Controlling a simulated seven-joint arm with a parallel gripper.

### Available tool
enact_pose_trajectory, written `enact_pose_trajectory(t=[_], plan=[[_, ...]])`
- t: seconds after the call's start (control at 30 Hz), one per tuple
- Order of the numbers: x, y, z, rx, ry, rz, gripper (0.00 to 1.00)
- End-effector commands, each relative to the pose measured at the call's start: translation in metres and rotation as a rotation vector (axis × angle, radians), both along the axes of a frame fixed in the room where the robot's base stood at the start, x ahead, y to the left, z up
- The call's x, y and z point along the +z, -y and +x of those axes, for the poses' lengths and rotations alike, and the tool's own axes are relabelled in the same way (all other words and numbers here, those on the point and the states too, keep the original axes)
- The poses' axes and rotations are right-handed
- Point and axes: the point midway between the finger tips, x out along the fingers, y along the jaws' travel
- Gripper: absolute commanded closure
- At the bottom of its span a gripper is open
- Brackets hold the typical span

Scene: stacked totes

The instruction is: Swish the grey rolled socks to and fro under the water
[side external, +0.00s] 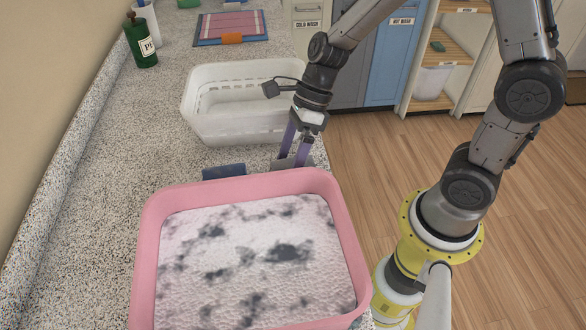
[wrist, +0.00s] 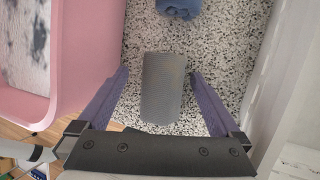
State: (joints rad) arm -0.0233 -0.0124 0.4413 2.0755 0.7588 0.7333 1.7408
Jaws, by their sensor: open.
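The grey rolled socks (wrist: 163,92) lie on the speckled counter between the pink tub and the white basket. They show in the side view (side external: 293,164) just behind the tub's back rim. My gripper (side external: 293,160) is open, with its purple fingers reaching down around the socks. In the wrist view my gripper (wrist: 160,74) has one finger on each side of the roll, with a gap on both sides. The pink tub (side external: 148,236) holds whitish, foamy water with dark patches; its wall also shows in the wrist view (wrist: 83,60).
A dark blue roll (side external: 223,171) lies on the counter left of the grey socks. The white basket (side external: 240,122) stands behind and looks empty. A green bottle (side external: 141,42) and a folded striped cloth (side external: 231,25) are farther back. The counter left of the basket is clear.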

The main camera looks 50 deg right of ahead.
Motion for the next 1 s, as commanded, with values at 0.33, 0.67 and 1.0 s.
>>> enact_pose_trajectory(t=[0.33,0.67,1.0], plan=[[-0.0035,-0.0019,0.0004,-0.002,0.001,0.0,0.11],[-0.0033,-0.0017,0.0004,-0.001,0.001,0.0,0.7],[-0.0011,-0.0017,0.0006,0.0,0.002,0.001,0.77]])
